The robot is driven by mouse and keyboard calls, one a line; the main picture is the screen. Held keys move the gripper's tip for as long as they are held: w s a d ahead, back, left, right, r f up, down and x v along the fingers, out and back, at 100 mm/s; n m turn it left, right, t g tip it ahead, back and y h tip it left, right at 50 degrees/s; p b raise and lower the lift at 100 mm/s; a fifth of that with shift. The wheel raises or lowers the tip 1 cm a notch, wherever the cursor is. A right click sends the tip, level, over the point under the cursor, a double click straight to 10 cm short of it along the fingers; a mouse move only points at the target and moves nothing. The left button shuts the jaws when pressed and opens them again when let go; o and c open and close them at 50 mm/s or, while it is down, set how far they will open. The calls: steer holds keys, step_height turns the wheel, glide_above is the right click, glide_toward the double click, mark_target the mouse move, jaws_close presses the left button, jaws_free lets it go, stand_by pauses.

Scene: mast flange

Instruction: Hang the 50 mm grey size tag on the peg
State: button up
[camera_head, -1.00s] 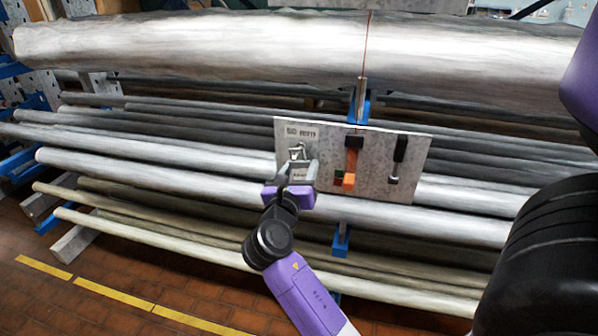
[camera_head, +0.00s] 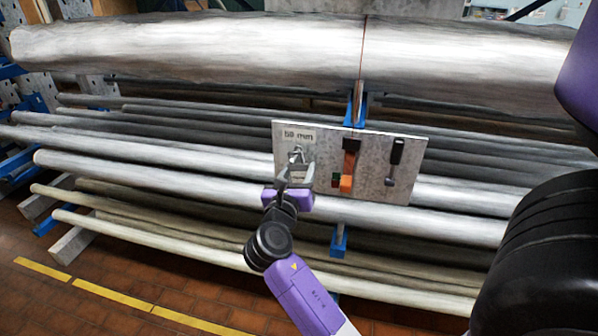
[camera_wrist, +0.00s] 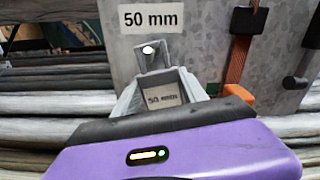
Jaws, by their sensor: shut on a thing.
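The grey size tag (camera_wrist: 163,97), with a small "50 mm" label, is held between the fingers of my gripper (camera_wrist: 162,86). Its narrower upper part rises above the fingers and shows a bright round spot near the top. The upright grey board (camera_wrist: 196,45) stands directly behind it, with a larger "50 mm" plate (camera_wrist: 151,18) above the tag. I cannot tell whether the bright spot is an open hole or the peg's end showing in it. In the head view, my gripper (camera_head: 298,178) is at the left part of the board, below its "50 mm" plate (camera_head: 299,136).
An orange and black item (camera_head: 348,168) hangs right of my gripper, close by. A dark item (camera_head: 396,155) hangs farther right on the board. Long grey bars (camera_head: 140,170) on a rack lie behind and below. A large pale roll (camera_head: 200,45) runs above.

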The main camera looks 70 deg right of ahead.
steer(key=o, duration=1.4)
steer(key=shift+o, duration=0.2)
steer(key=a+b, duration=0.1)
steer(key=a, duration=0.6)
steer(key=shift+s+a, duration=0.3)
steer(key=shift+a, duration=0.1)
